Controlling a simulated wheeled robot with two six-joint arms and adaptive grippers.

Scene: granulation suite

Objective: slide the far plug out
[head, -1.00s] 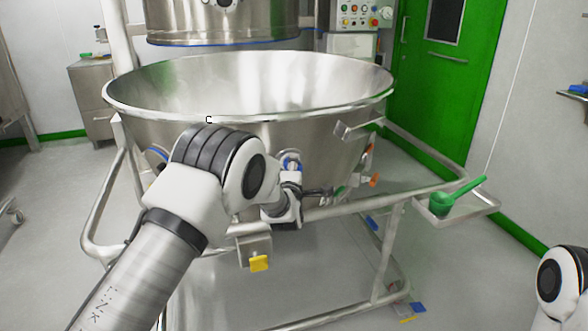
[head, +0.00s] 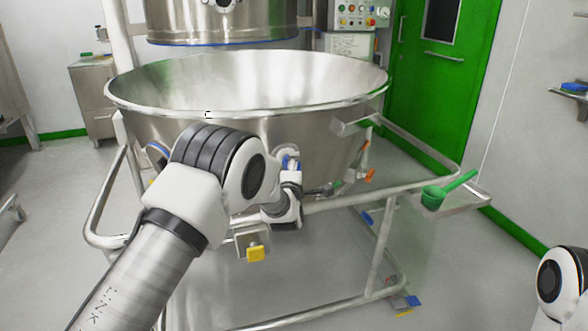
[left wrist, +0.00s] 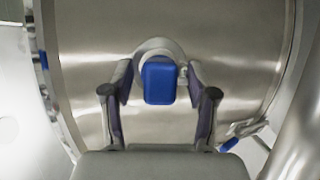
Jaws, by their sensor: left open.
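A blue plug (left wrist: 160,83) sits in a round steel boss on the bowl's wall. In the left wrist view it lies between the two fingers of my left gripper (left wrist: 160,92), which is open around it. Gaps show on both sides, and I cannot tell whether either finger touches. Two orange pieces (head: 369,175) are at the bowl's right side; I cannot tell which piece is the far plug. My right gripper is out of view.
The wide steel bowl (head: 250,85) stands in a tubular frame with a rail (head: 400,188) in front. A yellow-knobbed bracket (head: 255,254) hangs below the rail. A green scoop (head: 434,196) lies on a side tray at the right. A blue-handled fitting (left wrist: 228,146) is right of the gripper.

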